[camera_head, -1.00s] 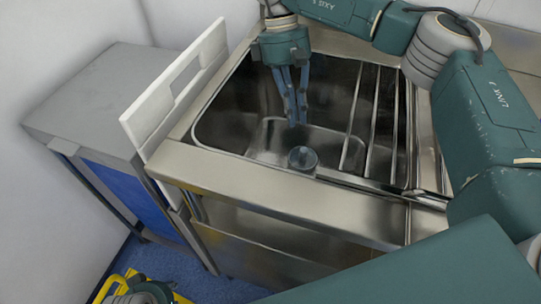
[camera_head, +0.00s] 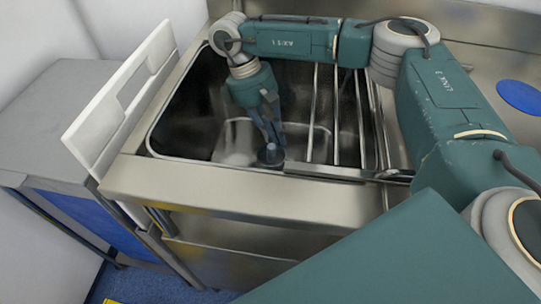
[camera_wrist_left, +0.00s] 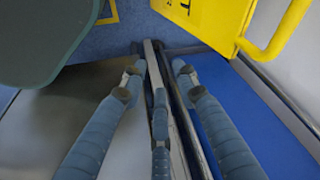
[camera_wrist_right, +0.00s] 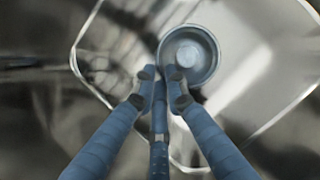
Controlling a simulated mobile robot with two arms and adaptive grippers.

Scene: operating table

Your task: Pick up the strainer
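The strainer (camera_head: 270,155) is a small round grey cup inside the sink, near its front edge. In the right wrist view the strainer (camera_wrist_right: 190,45) shows from above, round with a paler centre. My right gripper (camera_head: 273,142) points down into the sink, its fingertips at the strainer. In the right wrist view my right gripper (camera_wrist_right: 160,76) has its fingertips close together, overlapping the strainer's left rim. I cannot tell whether they clamp it. My left gripper (camera_wrist_left: 157,75) is open and empty, above the gap beside the counter. It is not in the head view.
The steel sink (camera_head: 175,162) has several metal bars across its right side. A white board (camera_head: 120,105) stands upright along the sink's left edge. A grey cabinet (camera_head: 50,115) stands to the left. A yellow object (camera_wrist_left: 215,15) lies near my left gripper.

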